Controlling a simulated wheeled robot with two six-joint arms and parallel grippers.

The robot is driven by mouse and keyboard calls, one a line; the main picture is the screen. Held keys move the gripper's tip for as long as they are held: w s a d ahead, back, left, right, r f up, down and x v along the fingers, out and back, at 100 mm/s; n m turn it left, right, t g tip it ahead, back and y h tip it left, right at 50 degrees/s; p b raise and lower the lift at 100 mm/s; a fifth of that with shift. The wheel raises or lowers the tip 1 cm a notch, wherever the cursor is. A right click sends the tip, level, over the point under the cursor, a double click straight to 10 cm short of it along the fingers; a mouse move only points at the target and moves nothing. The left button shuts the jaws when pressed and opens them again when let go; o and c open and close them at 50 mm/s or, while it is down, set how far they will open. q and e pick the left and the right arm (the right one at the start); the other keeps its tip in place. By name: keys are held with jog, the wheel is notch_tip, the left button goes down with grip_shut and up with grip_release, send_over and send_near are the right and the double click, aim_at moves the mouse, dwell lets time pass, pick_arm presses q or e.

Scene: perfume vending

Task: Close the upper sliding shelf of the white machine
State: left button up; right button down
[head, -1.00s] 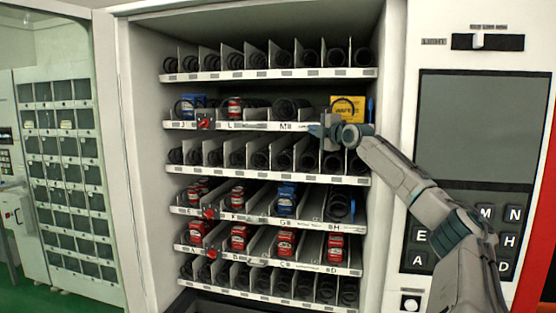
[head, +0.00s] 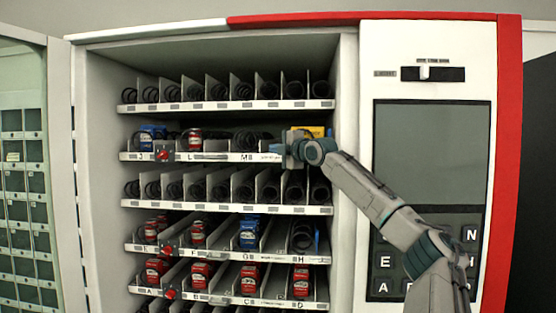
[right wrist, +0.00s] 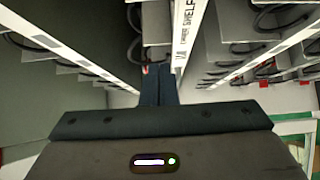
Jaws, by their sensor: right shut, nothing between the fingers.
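The white machine (head: 427,60) stands open-fronted with several shelves. The upper sliding shelf (head: 200,156), second from the top, has a white front strip with letters J, L and M. It holds a blue box (head: 150,133), a red can (head: 194,140) and a yellow box (head: 312,131), partly hidden by my gripper. My right gripper (head: 284,150) is at the right part of this strip, shut and empty. In the right wrist view its closed fingers (right wrist: 158,85) are beside a white strip (right wrist: 187,30) marked "SHELF". I cannot tell whether they touch. My left gripper is out of view.
A shelf of empty coils (head: 225,105) is above and another (head: 225,208) is below. Lower shelves (head: 215,253) carry red and blue goods. The keypad panel (head: 430,250) is to the right, behind my arm. Another cabinet (head: 24,180) is at the left.

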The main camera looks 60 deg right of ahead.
jog(key=s+a+r+b, duration=0.1)
jog(key=s+a+b, duration=0.5)
jog(key=a, duration=0.4)
jog(key=shift+b, duration=0.3)
